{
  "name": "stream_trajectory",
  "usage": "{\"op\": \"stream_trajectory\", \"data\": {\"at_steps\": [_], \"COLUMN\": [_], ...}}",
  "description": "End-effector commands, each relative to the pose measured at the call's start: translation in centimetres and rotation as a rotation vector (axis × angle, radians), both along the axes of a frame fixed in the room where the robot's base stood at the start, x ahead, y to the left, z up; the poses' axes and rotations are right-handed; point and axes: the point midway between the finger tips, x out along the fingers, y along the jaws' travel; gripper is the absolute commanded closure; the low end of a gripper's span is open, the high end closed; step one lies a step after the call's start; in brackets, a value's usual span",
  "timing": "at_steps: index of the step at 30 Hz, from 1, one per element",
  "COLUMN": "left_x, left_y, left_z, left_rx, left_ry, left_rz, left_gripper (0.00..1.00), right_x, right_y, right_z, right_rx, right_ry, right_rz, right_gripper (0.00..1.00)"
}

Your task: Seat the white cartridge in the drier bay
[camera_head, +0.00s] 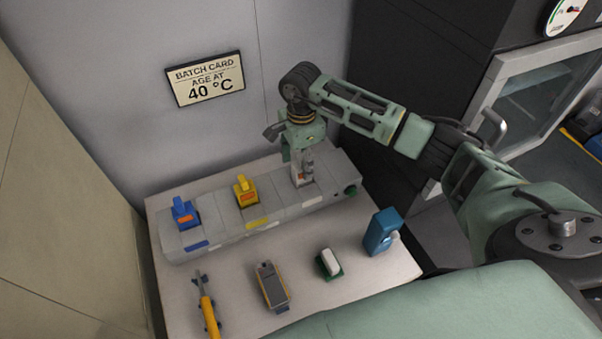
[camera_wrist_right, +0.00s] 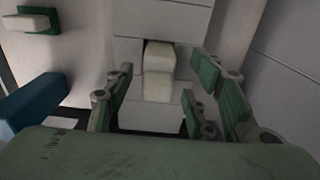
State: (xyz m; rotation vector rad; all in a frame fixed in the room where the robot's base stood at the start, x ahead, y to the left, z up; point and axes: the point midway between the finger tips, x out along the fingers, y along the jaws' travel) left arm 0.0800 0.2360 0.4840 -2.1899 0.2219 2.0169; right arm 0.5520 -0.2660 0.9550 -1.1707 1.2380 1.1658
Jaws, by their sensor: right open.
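The white cartridge (camera_head: 301,174) stands upright at the right part of the long grey drier block (camera_head: 215,243), with an orange mark low on its face. It also shows in the wrist view (camera_wrist_right: 158,72), pale and block-shaped. My right gripper (camera_head: 302,154) is directly above it, pointing down. In the wrist view my right gripper (camera_wrist_right: 160,96) is open, its green-padded fingers on either side of the cartridge with visible gaps. The cartridge's lower end is hard to see, so I cannot tell how deep it sits. My left gripper is not in view.
A blue cartridge (camera_head: 183,213) and a yellow cartridge (camera_head: 246,192) stand in the block's other bays. In front lie a yellow tool (camera_head: 208,308), a grey device (camera_head: 271,286), a white-and-green block (camera_head: 329,263) and a blue dispenser (camera_head: 381,231). A batch card (camera_head: 205,80) hangs behind.

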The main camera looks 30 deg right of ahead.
Motion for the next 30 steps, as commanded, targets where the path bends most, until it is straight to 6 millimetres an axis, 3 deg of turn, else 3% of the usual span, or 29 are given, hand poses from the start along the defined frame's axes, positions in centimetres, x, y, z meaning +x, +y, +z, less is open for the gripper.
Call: {"op": "stream_trajectory", "data": {"at_steps": [4, 9, 17, 30], "left_x": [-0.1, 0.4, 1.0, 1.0], "left_y": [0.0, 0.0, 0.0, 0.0], "left_z": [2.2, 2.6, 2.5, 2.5], "left_rx": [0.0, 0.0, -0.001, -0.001], "left_ry": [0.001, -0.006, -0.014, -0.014], "left_rz": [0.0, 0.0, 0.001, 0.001], "left_gripper": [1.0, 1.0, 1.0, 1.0], "right_x": [-0.6, -0.4, -0.4, -0.4], "right_y": [0.1, 0.1, 0.1, 0.1], "right_z": [-1.8, -3.9, -4.3, -4.2], "right_rx": [0.002, 0.003, 0.003, 0.003], "right_ry": [0.006, 0.001, -0.001, -0.001], "right_rz": [0.0, 0.001, 0.001, 0.0], "right_gripper": [0.5, 0.5, 0.5, 0.89]}}
